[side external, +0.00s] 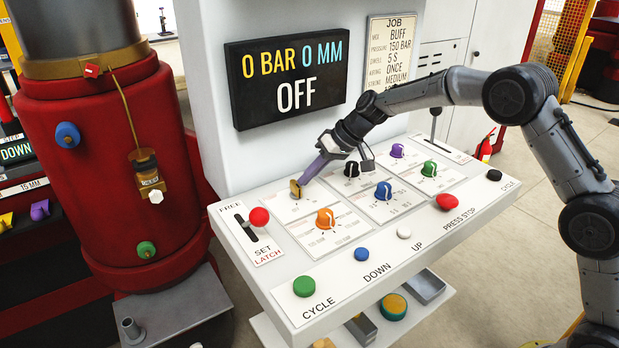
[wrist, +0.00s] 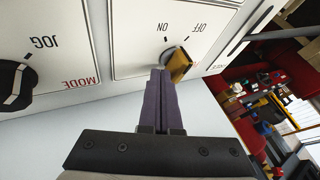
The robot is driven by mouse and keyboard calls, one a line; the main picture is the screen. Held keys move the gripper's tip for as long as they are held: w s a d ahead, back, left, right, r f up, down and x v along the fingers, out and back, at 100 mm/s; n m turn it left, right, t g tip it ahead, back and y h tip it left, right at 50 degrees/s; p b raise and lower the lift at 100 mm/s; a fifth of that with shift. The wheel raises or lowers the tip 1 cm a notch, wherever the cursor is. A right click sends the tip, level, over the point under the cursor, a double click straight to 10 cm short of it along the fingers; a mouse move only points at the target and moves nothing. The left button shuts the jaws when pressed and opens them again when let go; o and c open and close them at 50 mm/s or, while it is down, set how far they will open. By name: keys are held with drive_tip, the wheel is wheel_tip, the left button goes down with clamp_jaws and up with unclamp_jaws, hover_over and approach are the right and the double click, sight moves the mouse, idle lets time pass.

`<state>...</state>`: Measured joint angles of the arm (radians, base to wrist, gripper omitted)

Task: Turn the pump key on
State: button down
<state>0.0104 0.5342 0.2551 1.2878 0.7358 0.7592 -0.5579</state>
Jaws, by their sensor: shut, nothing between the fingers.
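The brass pump key (side external: 295,189) stands in its switch at the back left of the sloped console; it also shows in the wrist view (wrist: 180,66), under upside-down ON and OFF labels. My gripper (side external: 302,183) is shut and empty, with its purple fingertips right beside the key. In the wrist view the fingertips (wrist: 161,72) overlap the left edge of the key's base; I cannot tell whether they touch it. The display (side external: 295,80) reads 0 BAR, 0 MM and OFF.
A black MODE knob (wrist: 14,84) is beside the key panel; orange (side external: 325,218) and blue (side external: 383,190) knobs stand in front. A red-topped latch lever (side external: 259,216) is at the left. Buttons line the front edge, including green CYCLE (side external: 304,286). The red press (side external: 110,170) stands left.

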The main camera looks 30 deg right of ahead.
drive_tip(key=n+g, duration=0.1)
drive_tip(key=w+n+g+y, duration=0.1)
drive_tip(key=n, duration=0.2)
drive_tip(key=shift+w+a+n+g+y, duration=0.15)
drive_tip(key=shift+w+n+g+y, duration=0.15)
drive_tip(key=shift+n+g, duration=0.1)
drive_tip(key=shift+w+a, duration=0.15)
idle(0.6)
